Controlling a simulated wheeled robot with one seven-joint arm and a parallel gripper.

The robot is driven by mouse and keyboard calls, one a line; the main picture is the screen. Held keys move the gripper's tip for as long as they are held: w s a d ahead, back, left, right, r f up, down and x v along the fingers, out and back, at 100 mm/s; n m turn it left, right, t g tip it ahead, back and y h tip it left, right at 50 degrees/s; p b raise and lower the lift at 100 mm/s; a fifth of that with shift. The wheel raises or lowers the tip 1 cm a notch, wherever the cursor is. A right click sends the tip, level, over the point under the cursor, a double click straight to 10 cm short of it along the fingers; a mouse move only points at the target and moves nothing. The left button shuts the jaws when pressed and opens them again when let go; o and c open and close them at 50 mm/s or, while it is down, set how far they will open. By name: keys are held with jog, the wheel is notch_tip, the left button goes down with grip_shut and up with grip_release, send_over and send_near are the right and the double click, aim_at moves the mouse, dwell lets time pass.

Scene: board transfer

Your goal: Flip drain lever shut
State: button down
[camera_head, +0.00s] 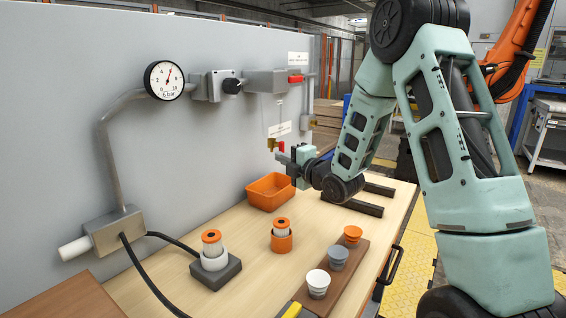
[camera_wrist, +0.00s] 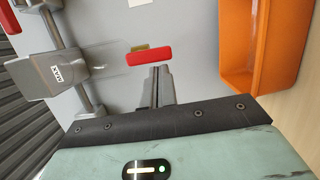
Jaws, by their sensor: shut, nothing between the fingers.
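A small red lever (camera_wrist: 150,58) sits on a brass valve body (camera_wrist: 139,47) at the grey panel. In the wrist view its long side runs left to right, which is upright in the room. In the head view the lever (camera_head: 281,146) and brass body (camera_head: 271,144) show low on the panel, above the orange bin. My gripper (camera_wrist: 161,72) is shut and empty, its fingertips right by the lever's near edge. I cannot tell whether they touch. In the head view my gripper (camera_head: 284,157) is just below the lever.
The orange bin (camera_head: 270,192) stands below my gripper. A grey box with a red handle (camera_head: 295,78) is higher on the panel. A grey block marked MAX (camera_wrist: 50,75) sits on a pipe near my gripper. Filters and cups stand on the table (camera_head: 245,240).

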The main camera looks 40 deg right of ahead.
jog(key=shift+d+f+n+b, duration=0.15)
jog(key=shift+n+b, duration=0.25)
jog(key=shift+b, duration=0.6)
jog(key=shift+f+n+b, duration=0.2)
jog(key=shift+n+b, duration=0.2)
jog(key=shift+b, duration=0.9)
jog(key=w+d+n+t+y+b, duration=0.15)
jog(key=d+n+y+b, duration=0.25)
jog(key=n+b, duration=2.05)
jog(key=s+d+f+m+b, duration=0.2)
jog(key=s+m, duration=0.1)
jog(key=s, duration=0.5)
jog(key=s+d+f+m+b, duration=0.2)
jog(key=s+d+m+b, duration=0.1)
jog(key=s, duration=0.5)
jog(key=shift+d+m+b, duration=0.25)
jog(key=shift+m+b, duration=0.05)
jog(key=shift+m, duration=0.45)
jog(key=shift+f, duration=0.1)
